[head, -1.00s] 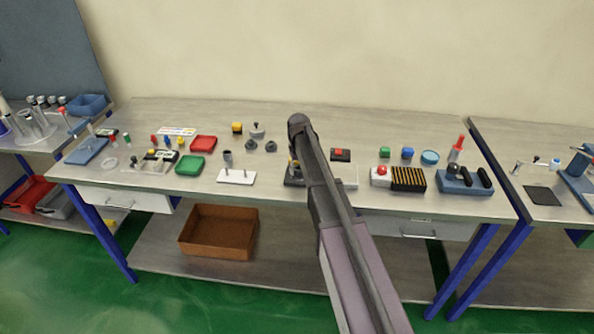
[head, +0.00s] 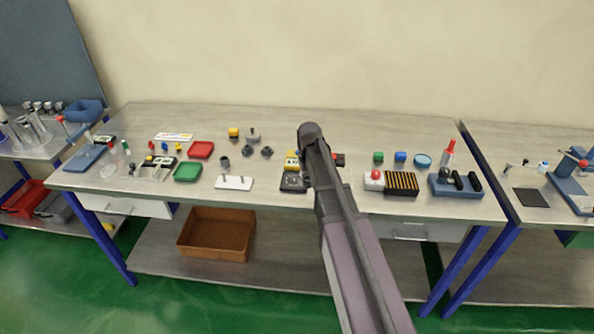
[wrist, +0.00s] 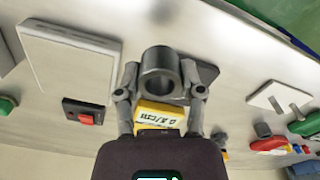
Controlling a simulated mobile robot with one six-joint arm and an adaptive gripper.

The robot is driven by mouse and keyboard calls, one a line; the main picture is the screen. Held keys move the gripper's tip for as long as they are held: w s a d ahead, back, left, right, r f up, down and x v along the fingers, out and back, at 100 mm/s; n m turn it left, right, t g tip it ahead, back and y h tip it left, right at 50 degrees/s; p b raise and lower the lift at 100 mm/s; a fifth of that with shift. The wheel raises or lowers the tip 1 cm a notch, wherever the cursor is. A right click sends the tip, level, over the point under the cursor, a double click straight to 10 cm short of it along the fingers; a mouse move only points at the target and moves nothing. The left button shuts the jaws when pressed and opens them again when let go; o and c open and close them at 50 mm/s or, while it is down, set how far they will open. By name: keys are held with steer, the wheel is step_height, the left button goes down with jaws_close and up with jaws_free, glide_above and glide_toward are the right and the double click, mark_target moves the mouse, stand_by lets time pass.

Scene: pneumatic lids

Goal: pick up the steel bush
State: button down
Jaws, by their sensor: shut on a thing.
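The steel bush (wrist: 157,70) is a grey metal cylinder with an open bore, in the middle of the wrist view. My gripper (wrist: 160,88) is shut on it, with one finger on each side. A dark plate (wrist: 207,74) shows partly behind the bush, and I cannot tell how far the bush is above it. In the head view my arm hides the gripper and the bush. The dark plate (head: 293,183) shows there just left of my arm.
A yellow labelled block (wrist: 158,114) shows between my fingers, beyond the bush. A white panel (wrist: 70,55) and a red-buttoned switch (wrist: 85,112) lie nearby. A white plate with pins (head: 234,183) stands left of the dark plate. A striped black block (head: 401,182) stands right.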

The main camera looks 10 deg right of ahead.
steer(key=s+d, duration=0.2)
steer(key=s, duration=0.5)
steer(key=shift+d+r+p, duration=0.3)
steer(key=shift+d+r, duration=0.05)
steer(key=shift+d, duration=0.1)
stand_by(0.4)
